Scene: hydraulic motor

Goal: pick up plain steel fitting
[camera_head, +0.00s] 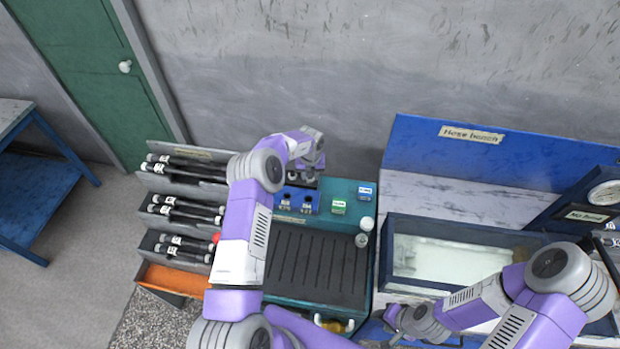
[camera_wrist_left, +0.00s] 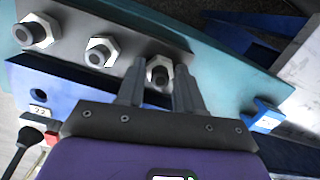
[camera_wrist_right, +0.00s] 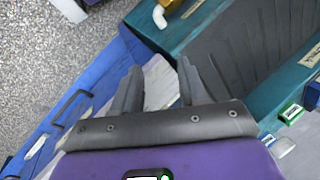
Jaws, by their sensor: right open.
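Three steel fittings with hex nuts and dark round ends stand in a row on a dark strip in the left wrist view: one at the left (camera_wrist_left: 38,32), one in the middle (camera_wrist_left: 100,51) and one at the right (camera_wrist_left: 159,70). They look alike; I cannot tell which is the plain one. My left gripper (camera_wrist_left: 160,72) has its fingers on either side of the right-hand fitting. Whether they touch it is unclear. In the head view this gripper (camera_head: 306,168) is at the back of the teal bench. My right gripper (camera_wrist_right: 157,75) is open and empty.
A blue block (camera_head: 298,198) stands in front of the fittings, with green (camera_head: 338,207) and blue (camera_head: 364,191) boxes to its right. A ribbed black mat (camera_head: 318,262) lies nearer. A hose rack (camera_head: 165,216) stands left, a tank (camera_head: 445,262) right.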

